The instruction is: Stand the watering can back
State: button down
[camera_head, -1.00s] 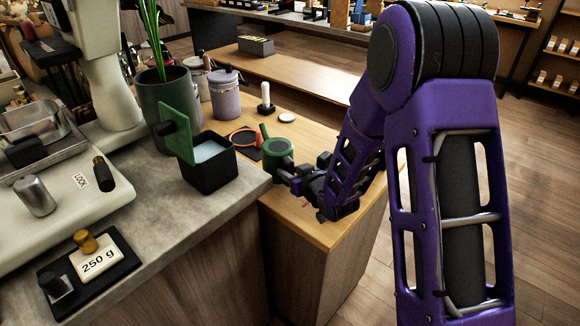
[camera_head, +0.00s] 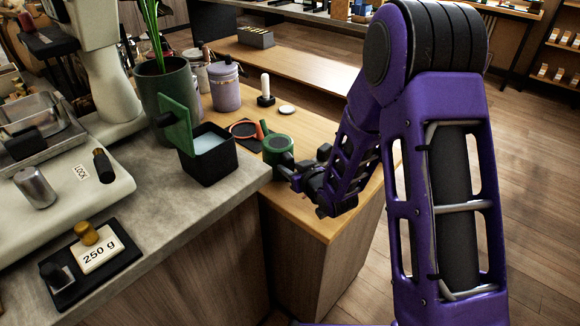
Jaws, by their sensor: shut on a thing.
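The green watering can (camera_head: 277,145) is small and round with a dark top, and a short spout points up and to the left. It is over the wooden counter (camera_head: 318,222), at the counter's left part. My gripper (camera_head: 293,174) is at the can's near right side and is shut on it. The fingers are small and dark here, and the exact grip point is partly hidden. The can looks roughly upright. I cannot tell whether its base touches the counter.
A black box (camera_head: 209,158) with a raised green lid (camera_head: 175,124) stands just left of the can. An orange-red ring (camera_head: 244,130), a white-topped black stand (camera_head: 266,92) and a lilac canister (camera_head: 225,88) are behind. A plant pot (camera_head: 168,88) stands further left. The wooden counter's front right is clear.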

jog(key=shift+f, duration=0.15)
jog(key=c, duration=0.5)
grip_release()
jog(key=shift+f, duration=0.25)
jog(key=shift+r, duration=0.1)
